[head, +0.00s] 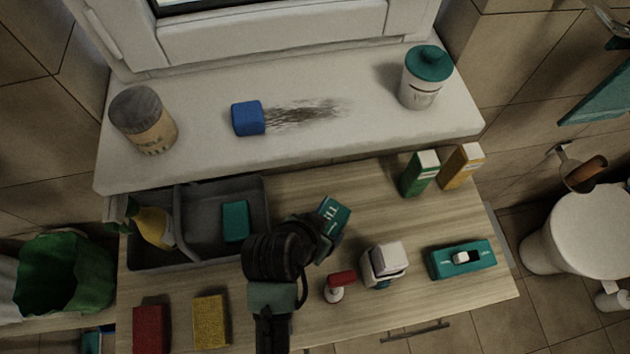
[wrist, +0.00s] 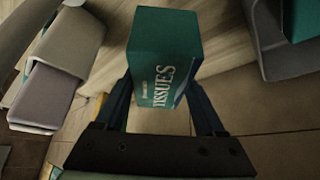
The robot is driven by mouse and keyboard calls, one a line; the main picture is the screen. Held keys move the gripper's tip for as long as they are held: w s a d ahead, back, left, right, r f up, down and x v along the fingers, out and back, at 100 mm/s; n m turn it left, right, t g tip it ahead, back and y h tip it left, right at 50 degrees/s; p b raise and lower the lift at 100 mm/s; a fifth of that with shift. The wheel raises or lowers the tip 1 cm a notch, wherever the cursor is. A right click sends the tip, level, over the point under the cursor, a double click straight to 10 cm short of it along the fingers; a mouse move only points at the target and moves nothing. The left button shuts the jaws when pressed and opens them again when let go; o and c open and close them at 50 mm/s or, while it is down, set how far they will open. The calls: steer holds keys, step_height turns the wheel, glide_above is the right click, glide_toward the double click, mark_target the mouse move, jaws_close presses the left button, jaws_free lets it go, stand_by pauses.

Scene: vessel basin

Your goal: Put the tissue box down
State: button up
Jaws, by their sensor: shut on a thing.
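The tissue box (head: 335,213) is teal with white lettering. In the wrist view the box (wrist: 166,50) stands between my fingers, and the word TISSUES reads along its side. My gripper (head: 322,238) is shut on it, over the middle of the wooden counter (head: 375,220). The box looks tilted in the head view. Its underside is hidden, so I cannot tell whether it touches the counter. The wrist view also shows my gripper (wrist: 160,100) with a finger on each side of the box.
A grey basin (head: 190,252) with a spray bottle and teal block lies left. A white-grey box (head: 384,264), red-topped item (head: 338,287) and slotted teal box (head: 461,258) stand right. Two cartons (head: 421,173) stand at the back right. Bare wood lies between them.

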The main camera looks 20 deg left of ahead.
step_height(320, 180, down, 5)
steer(key=shift+r, duration=0.15)
steer(key=w, duration=0.1)
steer(key=w+a, duration=0.2)
steer(key=shift+w+a+r+p, duration=0.1)
steer(key=shift+w+r+p, duration=0.2)
steer(key=shift+p, duration=0.1)
steer(key=w+a, duration=0.2)
steer(key=w, duration=0.1)
steer(key=shift+r+p, duration=0.1)
steer(key=shift+p, duration=0.25)
steer(key=shift+w+a+f, duration=0.15)
steer(key=shift+f, duration=0.6)
steer(key=shift+f, duration=0.2)
steer(key=o, duration=1.5)
